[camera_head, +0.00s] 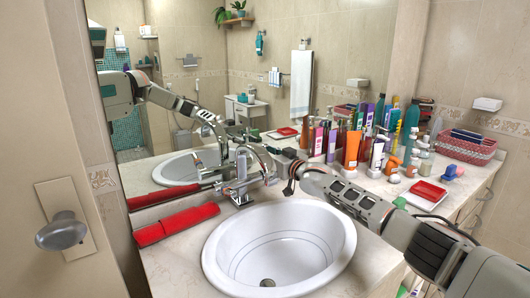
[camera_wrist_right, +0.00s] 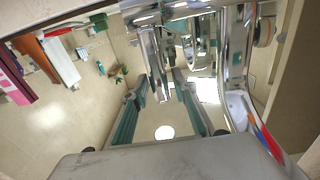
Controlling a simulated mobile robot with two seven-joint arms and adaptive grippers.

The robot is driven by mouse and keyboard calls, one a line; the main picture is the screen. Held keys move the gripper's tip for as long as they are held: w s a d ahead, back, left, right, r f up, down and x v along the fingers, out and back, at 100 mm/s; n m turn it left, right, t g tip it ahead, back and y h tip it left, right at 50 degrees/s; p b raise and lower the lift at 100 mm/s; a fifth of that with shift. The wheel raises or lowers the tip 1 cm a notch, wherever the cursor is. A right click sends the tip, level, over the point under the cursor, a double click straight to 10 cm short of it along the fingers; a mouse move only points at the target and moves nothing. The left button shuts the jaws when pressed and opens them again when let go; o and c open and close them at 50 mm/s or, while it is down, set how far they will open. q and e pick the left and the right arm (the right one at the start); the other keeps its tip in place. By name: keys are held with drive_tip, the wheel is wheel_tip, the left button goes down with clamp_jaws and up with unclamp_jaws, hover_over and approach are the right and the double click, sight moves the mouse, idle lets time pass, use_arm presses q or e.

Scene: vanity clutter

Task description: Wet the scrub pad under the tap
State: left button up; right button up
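The chrome tap (camera_head: 241,178) stands at the back rim of the white sink (camera_head: 226,245). Its chrome body also fills the top of the right wrist view (camera_wrist_right: 158,65). My right gripper (camera_head: 268,160) reaches in from the right, close to the tap. In the right wrist view its two fingers (camera_wrist_right: 163,90) stand apart with a gap between them, and no pad is seen there. Whether they touch the tap I cannot tell. A small green piece (camera_head: 399,202), possibly the scrub pad, lies on the counter behind my right forearm, partly hidden. My left gripper is not in view.
A red roll (camera_head: 177,225) lies left of the sink. Many bottles (camera_head: 352,148) crowd the counter behind my right arm. A red soap-like block (camera_head: 428,191) on a white dish and a pink basket (camera_head: 467,150) stand right. A mirror (camera_head: 190,90) reflects my arm.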

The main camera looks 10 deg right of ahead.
clamp_jaws()
drive_tip(key=shift+s+f+b, duration=0.2)
drive_tip(key=shift+f+b, duration=0.05)
drive_tip(key=shift+b, duration=0.15)
drive_tip(key=t+b, duration=0.1)
drive_tip(key=s+t+y+b, duration=0.1)
drive_tip(key=b, duration=0.1)
drive_tip(key=s+d+t+b, duration=0.1)
drive_tip(key=b, duration=0.1)
drive_tip(key=shift+s+f+t, duration=0.2)
drive_tip(key=shift+f+t, duration=0.05)
drive_tip(key=shift+t, duration=0.05)
drive_tip(key=shift+r, duration=0.2)
drive_tip(key=shift+o, duration=2.2)
unclamp_jaws()
